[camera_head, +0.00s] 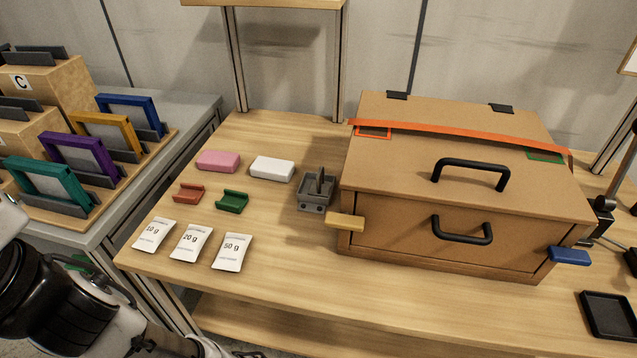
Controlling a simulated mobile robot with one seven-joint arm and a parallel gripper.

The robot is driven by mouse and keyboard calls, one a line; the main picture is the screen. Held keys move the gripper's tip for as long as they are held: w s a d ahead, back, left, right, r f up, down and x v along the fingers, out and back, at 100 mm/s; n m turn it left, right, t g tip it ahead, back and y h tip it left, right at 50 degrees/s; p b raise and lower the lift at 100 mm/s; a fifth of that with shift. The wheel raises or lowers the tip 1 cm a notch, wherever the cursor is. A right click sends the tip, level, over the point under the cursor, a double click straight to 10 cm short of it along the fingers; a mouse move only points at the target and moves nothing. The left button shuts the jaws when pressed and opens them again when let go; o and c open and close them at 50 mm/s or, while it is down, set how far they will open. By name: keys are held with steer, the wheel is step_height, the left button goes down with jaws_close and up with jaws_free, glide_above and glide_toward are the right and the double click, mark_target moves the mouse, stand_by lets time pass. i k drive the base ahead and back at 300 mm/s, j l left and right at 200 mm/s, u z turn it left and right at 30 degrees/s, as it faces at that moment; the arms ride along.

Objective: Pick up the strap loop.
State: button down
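An orange strap (462,135), the only strap-like thing in view, runs across the top of a brown box (400,162). Its left end is near an orange outlined rectangle (373,132) on the lid, and its right end is near a green outlined rectangle (545,157). I cannot tell whether it closes into a loop behind or under the box. Parts of my arm show at the lower left, well away from the strap. My gripper does not show.
The box has two black handles (471,172), a yellow tab (345,220) and a blue tab (570,256). A grey holder (316,190), pink block (218,161), white block (272,169) and several packets (191,243) lie left. A black tray (608,315) is at right.

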mark_target(320, 188)
steer(key=j+z, duration=0.15)
steer(key=j, duration=0.3)
steer(key=k+j+z, duration=0.2)
steer(key=j, duration=0.2)
steer(key=j+z, duration=0.15)
steer(key=j, duration=0.3)
steer(key=k+j+z, duration=0.15)
steer(key=j, duration=0.25)
steer(key=j+z, duration=0.15)
steer(key=j, duration=0.3)
steer(key=j+z, duration=0.2)
steer(key=i+l, duration=0.15)
